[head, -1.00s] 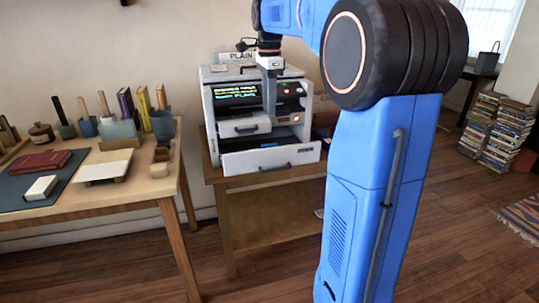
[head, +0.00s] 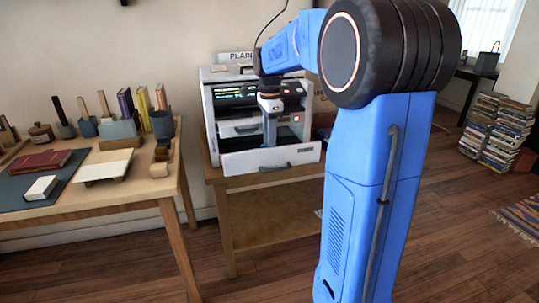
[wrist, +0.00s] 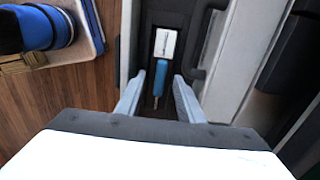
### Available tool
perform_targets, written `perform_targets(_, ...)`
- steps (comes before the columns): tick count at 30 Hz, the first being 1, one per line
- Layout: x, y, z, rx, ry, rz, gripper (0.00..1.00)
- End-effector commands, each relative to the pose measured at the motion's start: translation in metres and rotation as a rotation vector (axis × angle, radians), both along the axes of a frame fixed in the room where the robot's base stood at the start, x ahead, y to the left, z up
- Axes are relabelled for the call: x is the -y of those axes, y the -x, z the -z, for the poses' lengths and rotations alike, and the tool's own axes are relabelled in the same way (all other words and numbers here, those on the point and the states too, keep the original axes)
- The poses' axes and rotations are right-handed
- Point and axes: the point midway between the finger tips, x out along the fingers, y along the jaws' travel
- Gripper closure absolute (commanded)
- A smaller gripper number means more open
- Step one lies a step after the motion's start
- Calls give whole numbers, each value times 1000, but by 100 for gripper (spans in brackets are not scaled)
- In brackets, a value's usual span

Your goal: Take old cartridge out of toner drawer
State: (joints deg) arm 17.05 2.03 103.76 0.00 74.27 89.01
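The printer (head: 212,112) stands on a wooden table, its lower toner drawer (head: 240,163) pulled out at the front. My gripper (head: 270,138) reaches down over the open drawer in the head view. In the wrist view, my gripper (wrist: 159,105) is open, its two grey fingers apart. Between and beyond the fingers, inside the dark drawer, is what looks like the old cartridge, with a white label (wrist: 165,43) and a blue part (wrist: 160,78). The fingers do not visibly touch it. The cartridge is hidden in the head view.
The upper drawer (head: 245,127) sits just above the toner drawer, close to my gripper. A wooden side table (head: 110,192) at left carries books, boxes and holders. Stacks of books (head: 497,130) stand on the floor at right.

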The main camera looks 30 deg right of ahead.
Motion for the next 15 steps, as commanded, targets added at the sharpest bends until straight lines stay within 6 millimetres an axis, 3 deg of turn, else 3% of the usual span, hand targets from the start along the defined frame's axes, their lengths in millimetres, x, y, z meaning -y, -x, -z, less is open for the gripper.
perform_targets(10, 0, 0, 9, 1, 0, 0, 66)
perform_targets(11, 0, 0, 9, 1, 0, 0, 68)
perform_targets(15, 0, 0, 9, 1, 0, 0, 100)
